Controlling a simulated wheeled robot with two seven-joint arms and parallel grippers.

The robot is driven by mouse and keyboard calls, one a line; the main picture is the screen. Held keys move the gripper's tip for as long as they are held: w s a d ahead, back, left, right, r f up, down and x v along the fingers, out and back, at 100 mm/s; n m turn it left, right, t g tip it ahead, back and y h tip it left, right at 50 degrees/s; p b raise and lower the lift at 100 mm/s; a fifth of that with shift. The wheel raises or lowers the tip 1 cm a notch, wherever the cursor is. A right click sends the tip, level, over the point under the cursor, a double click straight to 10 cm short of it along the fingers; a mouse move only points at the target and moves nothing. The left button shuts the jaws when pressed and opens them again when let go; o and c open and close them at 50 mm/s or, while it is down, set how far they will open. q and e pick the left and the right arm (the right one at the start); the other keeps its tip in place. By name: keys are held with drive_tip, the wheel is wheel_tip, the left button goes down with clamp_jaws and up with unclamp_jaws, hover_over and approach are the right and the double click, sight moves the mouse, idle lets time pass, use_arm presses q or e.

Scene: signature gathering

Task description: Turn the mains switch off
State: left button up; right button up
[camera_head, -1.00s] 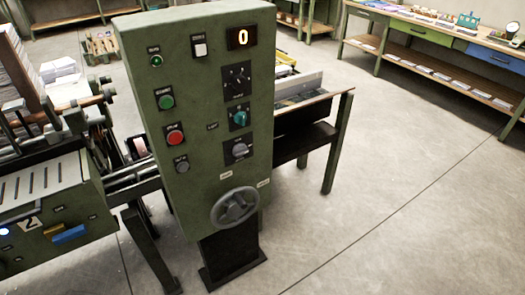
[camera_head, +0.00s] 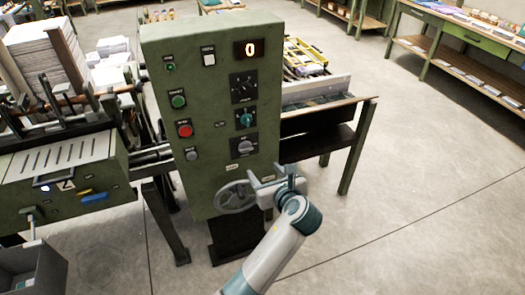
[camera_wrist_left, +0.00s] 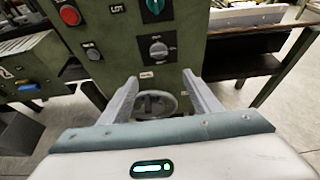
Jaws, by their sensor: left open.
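The green control cabinet (camera_head: 216,110) stands upright in the middle of the head view. Its lowest rotary switch, a grey knob on a dark plate (camera_head: 244,147), looks like the mains switch, but I cannot read its label. The same knob (camera_wrist_left: 158,49) faces me in the left wrist view, beyond and above the fingertips. My left gripper (camera_head: 268,180) is open and empty, in front of the cabinet's lower part. It is below and right of the knob and overlaps the handwheel (camera_head: 233,196) in the picture. Its fingers (camera_wrist_left: 159,80) stand apart. My right gripper is not in view.
Above the knob sit a teal knob (camera_head: 244,118) and a black selector (camera_head: 242,88). Green (camera_head: 178,101), red (camera_head: 185,130) and grey (camera_head: 191,154) buttons line the left. The display (camera_head: 251,49) reads 0. A grey bin (camera_head: 35,272) stands lower left. The right floor is clear.

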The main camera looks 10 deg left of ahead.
sight(247, 151)
use_arm(q)
drive_tip(key=shift+a+r, duration=0.15)
drive_tip(key=shift+w, duration=0.1)
drive_tip(key=p+x, duration=0.2)
drive_tip(key=x, duration=1.5)
drive_tip(key=shift+a, duration=0.2)
drive_tip(key=shift+c, duration=0.6)
drive_tip(key=c, duration=0.9)
